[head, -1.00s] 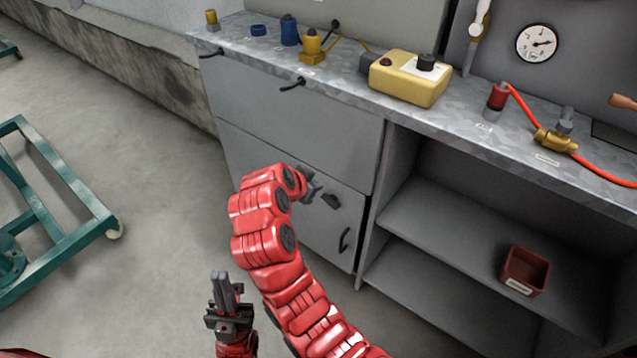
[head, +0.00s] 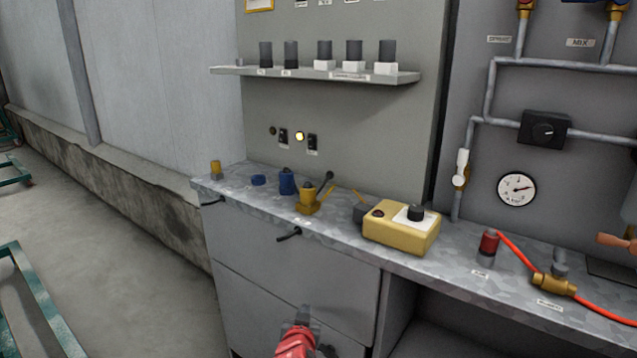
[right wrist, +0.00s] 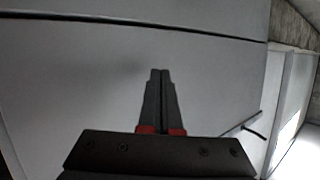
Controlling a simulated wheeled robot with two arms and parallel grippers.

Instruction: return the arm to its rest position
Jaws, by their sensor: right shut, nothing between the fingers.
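My right arm (head: 296,343) is red and shows only at the bottom edge of the head view. Its dark gripper (head: 303,314) is in front of the grey cabinet's front, below the worktop. In the right wrist view the fingers (right wrist: 159,98) are together with nothing between them. A plain grey cabinet panel (right wrist: 70,75) is behind them, with a dark handle (right wrist: 242,127) to the right. I cannot tell the gap to the panel. My left gripper is not in view.
The metal worktop (head: 450,275) carries a yellow control box (head: 400,235), a yellow connector (head: 307,202), a blue one (head: 287,182) and a red hose (head: 520,252) with a brass valve (head: 553,284). Drawer handles (head: 289,235) stick out. Open floor (head: 120,260) lies left, with a green frame (head: 40,300).

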